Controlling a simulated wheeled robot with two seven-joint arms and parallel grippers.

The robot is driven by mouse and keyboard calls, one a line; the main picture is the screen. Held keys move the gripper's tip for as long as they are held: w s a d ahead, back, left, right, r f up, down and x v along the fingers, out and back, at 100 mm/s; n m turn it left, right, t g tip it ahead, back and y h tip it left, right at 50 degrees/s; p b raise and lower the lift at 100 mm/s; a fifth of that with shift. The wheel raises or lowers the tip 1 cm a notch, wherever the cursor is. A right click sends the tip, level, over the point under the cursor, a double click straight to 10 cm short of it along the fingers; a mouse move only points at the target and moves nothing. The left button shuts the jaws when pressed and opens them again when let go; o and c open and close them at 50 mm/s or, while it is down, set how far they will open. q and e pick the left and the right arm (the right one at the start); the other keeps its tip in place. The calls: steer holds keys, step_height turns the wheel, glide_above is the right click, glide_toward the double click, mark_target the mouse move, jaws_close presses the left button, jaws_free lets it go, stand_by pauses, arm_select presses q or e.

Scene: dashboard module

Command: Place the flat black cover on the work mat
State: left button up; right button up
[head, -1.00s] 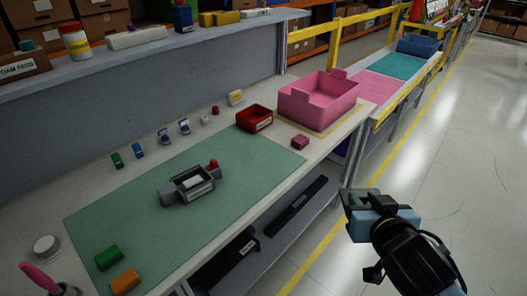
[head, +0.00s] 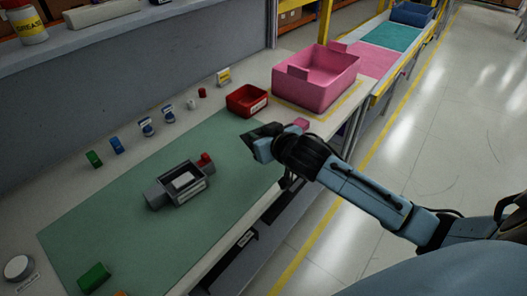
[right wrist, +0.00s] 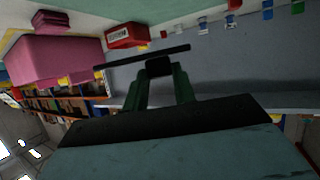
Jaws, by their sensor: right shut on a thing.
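My right gripper (head: 257,141) is shut on the flat black cover (head: 262,131), above the right edge of the green work mat (head: 120,225). In the right wrist view the cover (right wrist: 115,63) is a thin dark plate, seen nearly edge-on, across the tips of my right gripper (right wrist: 158,72). The cover appears to be held above the mat, but its exact height is unclear. A grey housing (head: 157,195) with an open top and a red knob (head: 206,158) sits on the middle of the mat. My left gripper is not in view.
A red bin (head: 247,101) and a large pink crate (head: 320,85) stand behind my right gripper. A pink block (head: 301,123) lies beside it. Small green (head: 94,159) and blue (head: 116,145) parts line the back. A green block (head: 94,278) is at the near left. Much of the mat is bare.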

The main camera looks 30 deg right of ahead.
steer(key=shift+m, duration=0.3)
steer(key=w+d+f, duration=0.1)
steer(key=d+f, duration=0.1)
steer(key=w+d+f+b, duration=0.1)
steer(key=w+d+f, duration=0.1)
steer(key=w+d+f+b, duration=0.1)
steer(key=w+d+f, duration=0.1)
steer(key=f, duration=0.1)
steer(key=shift+w+d+f, duration=0.1)
steer(key=shift+d, duration=0.25)
step_height(320, 180, down, 4)
steer(key=shift+f+b, duration=0.25)
steer(key=shift+b, duration=0.45)
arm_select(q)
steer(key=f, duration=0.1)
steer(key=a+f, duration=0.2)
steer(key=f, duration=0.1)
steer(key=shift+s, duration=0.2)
arm_select(e)
steer(key=shift+f, duration=0.1)
steer(key=o, duration=0.8)
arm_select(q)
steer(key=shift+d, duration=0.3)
arm_select(e)
steer(key=shift+o, duration=0.9)
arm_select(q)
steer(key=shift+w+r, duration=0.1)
